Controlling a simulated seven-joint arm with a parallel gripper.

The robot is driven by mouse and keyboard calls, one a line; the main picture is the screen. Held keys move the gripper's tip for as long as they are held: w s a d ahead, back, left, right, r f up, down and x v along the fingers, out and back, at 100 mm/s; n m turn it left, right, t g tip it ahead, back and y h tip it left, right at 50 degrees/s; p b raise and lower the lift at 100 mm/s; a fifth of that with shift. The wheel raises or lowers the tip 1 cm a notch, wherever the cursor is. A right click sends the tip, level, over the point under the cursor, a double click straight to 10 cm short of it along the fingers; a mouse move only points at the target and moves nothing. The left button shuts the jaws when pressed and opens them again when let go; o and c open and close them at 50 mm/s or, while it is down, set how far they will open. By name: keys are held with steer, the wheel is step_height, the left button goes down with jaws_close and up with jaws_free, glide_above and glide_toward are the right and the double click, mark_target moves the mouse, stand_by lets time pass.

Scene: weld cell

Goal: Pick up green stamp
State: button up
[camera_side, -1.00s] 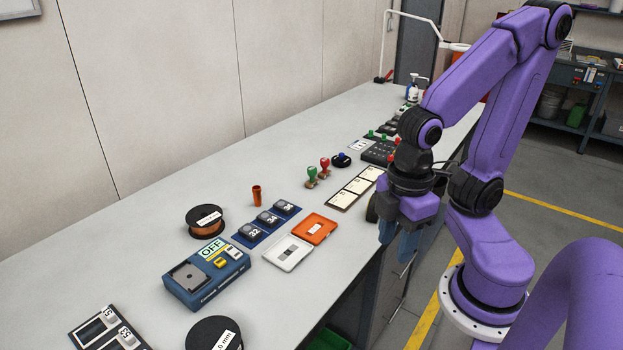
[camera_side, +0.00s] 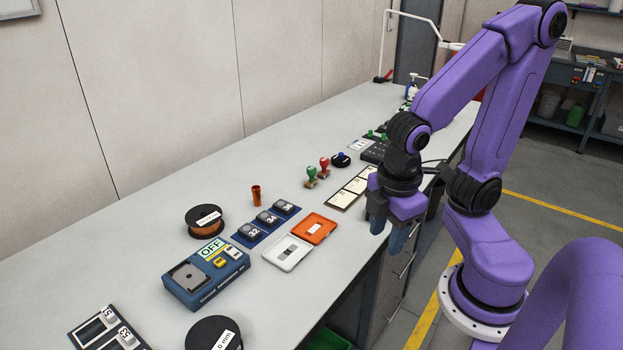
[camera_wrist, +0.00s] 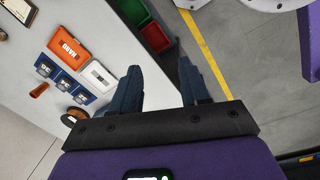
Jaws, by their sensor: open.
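The green stamp (camera_side: 311,175) stands upright on the bench, left of and close to a red stamp (camera_side: 324,166) in the side view. My gripper (camera_side: 387,236) hangs at the bench's front edge, to the right of the stamps and apart from them, pointing down. In the wrist view my gripper (camera_wrist: 162,88) shows two blue fingers spread wide with nothing between them. The green stamp does not show in the wrist view.
Card holders (camera_side: 352,188) lie between the stamps and my gripper. An orange case (camera_side: 314,228), a white case (camera_side: 287,253), numbered blocks (camera_side: 267,219) and an orange tube (camera_side: 256,195) sit nearer the camera.

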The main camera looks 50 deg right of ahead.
steer(key=w+d+f+n+t+h, duration=0.2)
steer(key=w+d+h, duration=0.2)
steer(key=w+d, duration=0.35)
steer(key=n+t+h, duration=0.4)
steer(key=n+t, duration=0.3)
steer(key=n, duration=0.5)
glide_above(312, 169)
steer(key=s+a, duration=0.9)
steer(key=s, duration=0.1)
step_height(312, 169, down, 6)
steer(key=shift+h, duration=0.3)
steer(key=x, duration=1.1)
steer(key=shift+w, duration=0.4)
steer(key=shift+f+x, duration=0.2)
steer(key=shift+x, duration=1.2)
steer(key=shift+f+x, duration=0.25)
steer(key=shift+x, duration=1.1)
steer(key=shift+s+a, duration=0.1)
steer(key=c, duration=0.7)
